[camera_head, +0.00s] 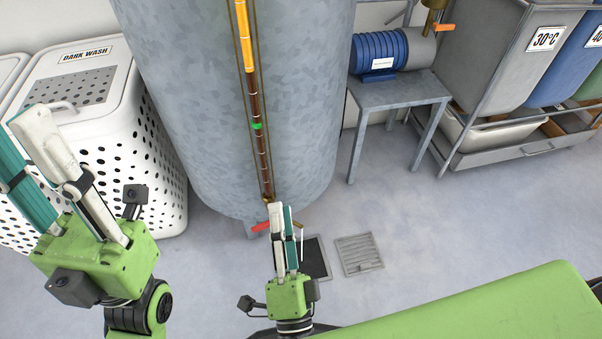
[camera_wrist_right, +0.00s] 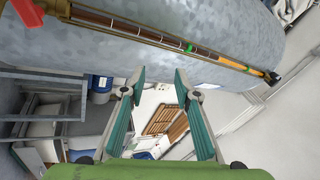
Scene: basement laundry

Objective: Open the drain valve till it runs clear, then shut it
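A tall grey metal tank (camera_head: 190,80) carries a vertical sight glass (camera_head: 252,95), amber at the top, dark brown below, with a green marker (camera_head: 257,126). A red handle (camera_head: 261,227) sticks out to the left at the tank's foot; the valve body behind it is mostly hidden by my gripper. My right gripper (camera_head: 283,207) is in front of it, fingers apart, with nothing between them in the right wrist view (camera_wrist_right: 160,76). I cannot tell whether it touches the handle. My left gripper (camera_head: 18,125) is raised at the left, open and empty.
A white DARK WASH hamper (camera_head: 110,140) stands left of the tank. A dark floor opening (camera_head: 316,262) and a metal grate (camera_head: 358,253) lie below the valve. A blue motor pump (camera_head: 385,52) sits on a grey stand (camera_head: 400,92). Bins on a rack (camera_head: 515,150) stand at right.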

